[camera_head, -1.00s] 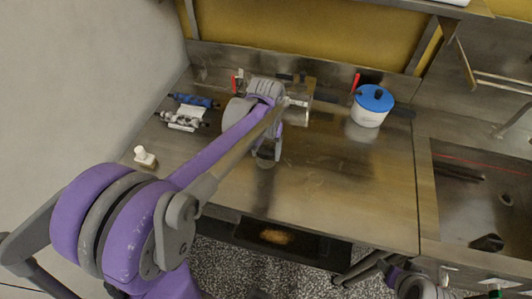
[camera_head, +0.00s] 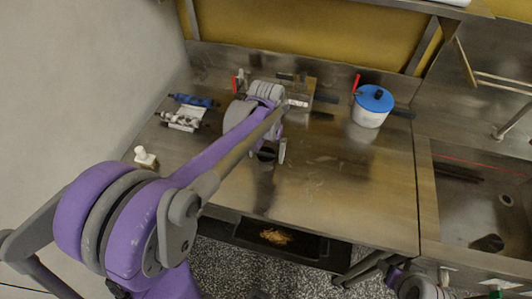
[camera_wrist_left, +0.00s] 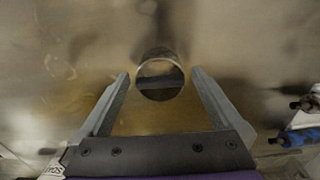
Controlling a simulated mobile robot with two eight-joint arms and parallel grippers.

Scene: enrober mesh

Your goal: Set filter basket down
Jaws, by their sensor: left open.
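The filter basket (camera_wrist_left: 160,76) appears as a round metal ring in the left wrist view, between the fingertips of my left gripper (camera_wrist_left: 159,78), with a gap on each side. The gripper is open. In the head view the basket is a small dark round shape (camera_head: 267,155) on the steel worktop (camera_head: 340,200), and my left gripper (camera_head: 271,155) is low around it, partly hidden by my arm. The basket seems to rest on the worktop. Part of my right arm shows at the bottom right, but its jaws are not clear.
A white tub with a blue lid (camera_head: 371,107) stands at the back right. Blue and grey tools (camera_head: 186,112) and a small white bottle (camera_head: 145,157) are on the left. A sink (camera_head: 480,200) is right; the worktop's front middle is clear.

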